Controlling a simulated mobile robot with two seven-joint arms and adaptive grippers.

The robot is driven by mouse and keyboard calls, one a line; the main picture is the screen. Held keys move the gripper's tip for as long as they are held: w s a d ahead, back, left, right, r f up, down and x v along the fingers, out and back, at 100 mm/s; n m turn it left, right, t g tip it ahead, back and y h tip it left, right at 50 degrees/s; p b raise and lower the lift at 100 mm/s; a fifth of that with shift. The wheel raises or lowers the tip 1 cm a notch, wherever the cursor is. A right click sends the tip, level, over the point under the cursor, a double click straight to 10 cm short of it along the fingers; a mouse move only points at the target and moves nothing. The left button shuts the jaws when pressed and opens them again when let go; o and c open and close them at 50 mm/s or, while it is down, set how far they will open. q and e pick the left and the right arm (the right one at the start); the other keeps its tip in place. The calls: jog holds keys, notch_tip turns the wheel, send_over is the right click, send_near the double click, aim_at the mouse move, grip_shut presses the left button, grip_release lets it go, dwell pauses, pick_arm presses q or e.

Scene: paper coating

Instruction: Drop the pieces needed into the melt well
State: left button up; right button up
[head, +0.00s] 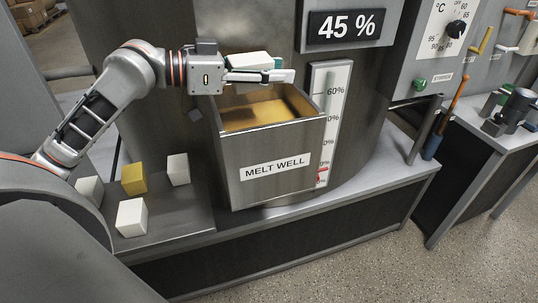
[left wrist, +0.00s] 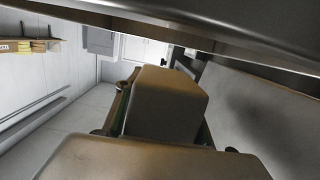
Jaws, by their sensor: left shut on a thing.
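The melt well (head: 270,160) is an open metal box labelled "MELT WELL", with an amber surface (head: 252,115) inside. My left gripper (head: 272,74) is above its opening, shut on a white block (head: 248,60). In the left wrist view a block (left wrist: 165,103) fills the middle, looking brownish in shadow. On the metal shelf left of the well stand white blocks (head: 131,217), (head: 178,169), (head: 90,190) and one yellow block (head: 133,179). My right gripper is not in view.
A display (head: 346,25) reads 45 %. A percent gauge (head: 328,120) with a red marker near its bottom stands right of the well. A temperature dial (head: 457,29) and a green button (head: 420,85) are on the right panel. A side bench (head: 500,140) holds tools.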

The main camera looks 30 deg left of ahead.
aim_at(230, 68)
pick_arm(q)
jog(key=o, duration=1.4)
jog(key=shift+s+a, duration=0.1)
jog(key=shift+s+a, duration=0.4)
jog(key=v, duration=1)
jog(key=shift+s, duration=0.3)
jog(key=shift+a+r, duration=0.1)
jog(key=shift+r, duration=0.1)
